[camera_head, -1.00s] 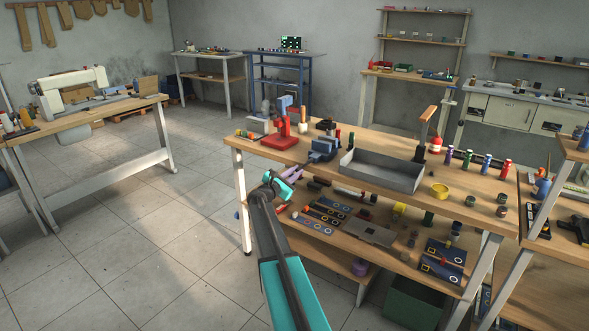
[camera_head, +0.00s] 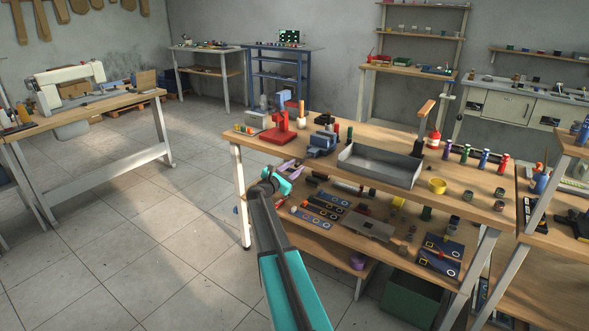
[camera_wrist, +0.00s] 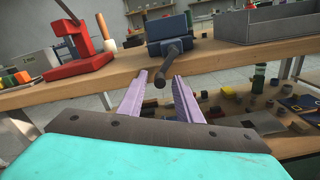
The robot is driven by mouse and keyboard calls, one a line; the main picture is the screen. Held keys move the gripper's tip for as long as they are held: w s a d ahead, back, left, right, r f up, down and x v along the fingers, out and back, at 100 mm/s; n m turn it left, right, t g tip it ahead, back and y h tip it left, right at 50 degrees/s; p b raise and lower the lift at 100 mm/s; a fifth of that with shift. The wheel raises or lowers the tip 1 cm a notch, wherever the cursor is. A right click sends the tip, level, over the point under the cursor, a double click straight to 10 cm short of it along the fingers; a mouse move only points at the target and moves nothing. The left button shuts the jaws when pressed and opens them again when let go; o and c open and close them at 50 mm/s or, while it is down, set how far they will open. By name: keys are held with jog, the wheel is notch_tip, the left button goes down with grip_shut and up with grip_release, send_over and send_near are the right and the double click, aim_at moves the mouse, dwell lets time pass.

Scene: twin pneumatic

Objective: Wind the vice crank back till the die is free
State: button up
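The blue vice (camera_head: 322,143) stands at the front edge of the wooden bench, and it also shows in the wrist view (camera_wrist: 168,28). Its dark crank (camera_wrist: 172,56) sticks out over the bench edge toward me, with a rounded end. I cannot make out the die in the vice's jaws. My gripper (camera_head: 289,168) is just off the bench's front edge, below and left of the vice. In the wrist view my gripper (camera_wrist: 160,77) has its two purple fingers apart. The crank's end appears in the gap between them; I cannot tell whether either finger touches it.
A red press (camera_head: 281,130) stands left of the vice. A grey metal tray (camera_head: 382,166) is close on its right. The bench top (camera_head: 460,195) carries cans and bottles further right. A lower shelf (camera_head: 312,236) holds tools under my gripper. The floor left of the bench is clear.

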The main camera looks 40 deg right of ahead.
jog(key=v, duration=1.3)
jog(key=shift+a+b, duration=0.4)
